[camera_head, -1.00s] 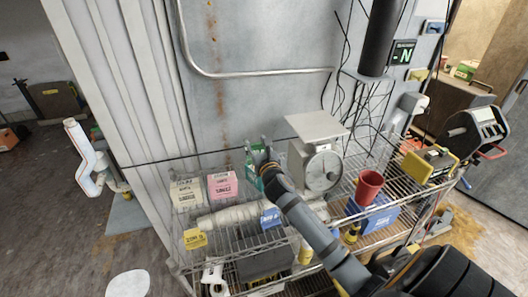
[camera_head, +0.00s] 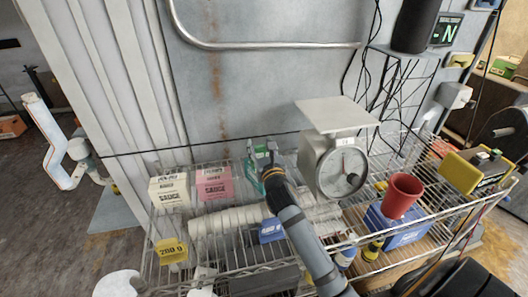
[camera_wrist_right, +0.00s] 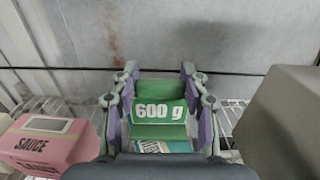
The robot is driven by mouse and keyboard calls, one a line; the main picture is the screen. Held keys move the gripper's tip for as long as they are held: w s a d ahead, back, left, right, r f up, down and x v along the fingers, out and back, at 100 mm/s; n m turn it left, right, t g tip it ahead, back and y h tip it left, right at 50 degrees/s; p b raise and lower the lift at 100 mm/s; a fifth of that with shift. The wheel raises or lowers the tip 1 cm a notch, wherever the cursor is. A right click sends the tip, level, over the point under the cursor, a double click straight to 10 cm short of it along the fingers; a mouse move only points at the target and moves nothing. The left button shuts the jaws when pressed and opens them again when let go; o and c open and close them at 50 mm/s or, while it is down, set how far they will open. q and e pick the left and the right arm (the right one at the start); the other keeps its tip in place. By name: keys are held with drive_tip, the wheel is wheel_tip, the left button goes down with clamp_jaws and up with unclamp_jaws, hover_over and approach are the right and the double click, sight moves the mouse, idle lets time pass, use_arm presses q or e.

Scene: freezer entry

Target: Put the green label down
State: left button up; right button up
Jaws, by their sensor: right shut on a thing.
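The green label (camera_wrist_right: 160,112), marked "600 g", is between the fingers of my right gripper (camera_wrist_right: 160,72), which is shut on it. In the head view my right gripper (camera_head: 264,152) is over the back of the wire shelf, just left of the scale, and partly covers the green label (camera_head: 252,172). A teal printed surface (camera_wrist_right: 165,146) shows just below the label in the wrist view; I cannot tell whether the two touch. A yellow "200 g" label (camera_head: 172,250) and a blue label (camera_head: 271,230) are at the shelf front. My left gripper is not in view.
A cream sauce box (camera_head: 169,190) and a pink sauce box (camera_head: 214,184) stand left of the gripper. The scale (camera_head: 338,165) is close on its right. A white wrapped pipe (camera_head: 228,220) crosses in front. A red cup (camera_head: 402,195) stands farther right.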

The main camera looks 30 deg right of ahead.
drive_tip(key=shift+f, duration=0.15)
drive_tip(key=shift+s+a+r, duration=0.1)
drive_tip(key=shift+s+r, duration=0.1)
drive_tip(key=shift+s+a+r, duration=0.15)
drive_tip(key=shift+s+a, duration=0.05)
drive_tip(key=shift+f, duration=0.2)
drive_tip(key=o, duration=1)
drive_tip(key=shift+w+d+f, duration=0.1)
drive_tip(key=shift+w+d, duration=0.05)
drive_tip(key=shift+w, duration=0.05)
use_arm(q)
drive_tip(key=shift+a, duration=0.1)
use_arm(e)
drive_tip(key=shift+s, duration=0.1)
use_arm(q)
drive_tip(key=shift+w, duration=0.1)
use_arm(e)
drive_tip(key=shift+r, duration=0.25)
